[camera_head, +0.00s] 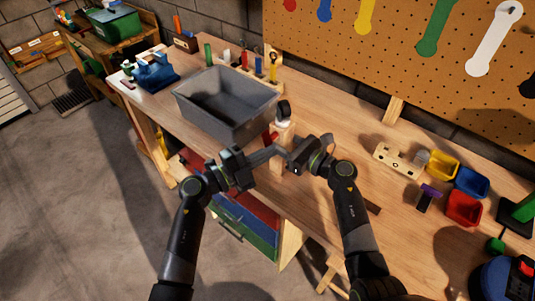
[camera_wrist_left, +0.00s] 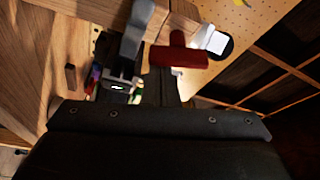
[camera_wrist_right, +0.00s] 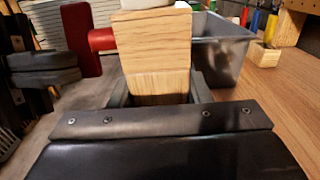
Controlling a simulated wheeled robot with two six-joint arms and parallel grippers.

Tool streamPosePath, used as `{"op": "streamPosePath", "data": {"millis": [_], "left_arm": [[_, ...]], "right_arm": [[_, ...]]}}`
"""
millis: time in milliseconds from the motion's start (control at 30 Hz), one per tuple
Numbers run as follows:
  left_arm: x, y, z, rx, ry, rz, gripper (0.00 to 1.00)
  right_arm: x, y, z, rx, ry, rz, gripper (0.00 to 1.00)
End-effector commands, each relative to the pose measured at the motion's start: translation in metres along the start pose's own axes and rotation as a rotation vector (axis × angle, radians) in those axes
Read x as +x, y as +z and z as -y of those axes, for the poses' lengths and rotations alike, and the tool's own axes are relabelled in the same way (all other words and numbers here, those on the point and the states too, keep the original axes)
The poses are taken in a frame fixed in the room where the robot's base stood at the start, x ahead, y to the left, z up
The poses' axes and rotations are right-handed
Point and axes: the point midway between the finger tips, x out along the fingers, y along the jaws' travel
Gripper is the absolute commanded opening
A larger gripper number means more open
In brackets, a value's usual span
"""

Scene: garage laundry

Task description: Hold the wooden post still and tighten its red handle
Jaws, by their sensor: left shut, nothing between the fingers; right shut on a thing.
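The wooden post (camera_head: 285,133) stands upright near the bench's front edge; the right wrist view shows its pale block (camera_wrist_right: 150,55) between the fingers. My right gripper (camera_head: 289,150) is shut on the post from the right. The red handle (camera_wrist_right: 83,38) sticks out from the post's side on a red shaft; it also shows as a T-shaped bar in the left wrist view (camera_wrist_left: 180,52). My left gripper (camera_head: 274,153) is shut and empty, its tips close to the handle. Whether they touch it I cannot tell. The handle is mostly hidden in the head view.
A grey bin (camera_head: 240,118) stands just behind and left of the post. Yellow (camera_head: 441,164), blue (camera_head: 471,182) and red (camera_head: 463,208) small bins sit on the bench at right. A pegboard (camera_head: 395,45) rises behind.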

Motion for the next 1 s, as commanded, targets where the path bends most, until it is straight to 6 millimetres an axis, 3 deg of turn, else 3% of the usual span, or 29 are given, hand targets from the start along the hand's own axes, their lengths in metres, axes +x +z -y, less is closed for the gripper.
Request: {"op": "streamPosePath", "data": {"millis": [1000], "left_arm": [[-0.0007, 0.0021, -0.0013, 0.139, 0.049, -0.001, 0.0]], "right_arm": [[-0.0005, -0.0006, 0.0005, -0.001, -0.001, -0.002, 0.12]]}}
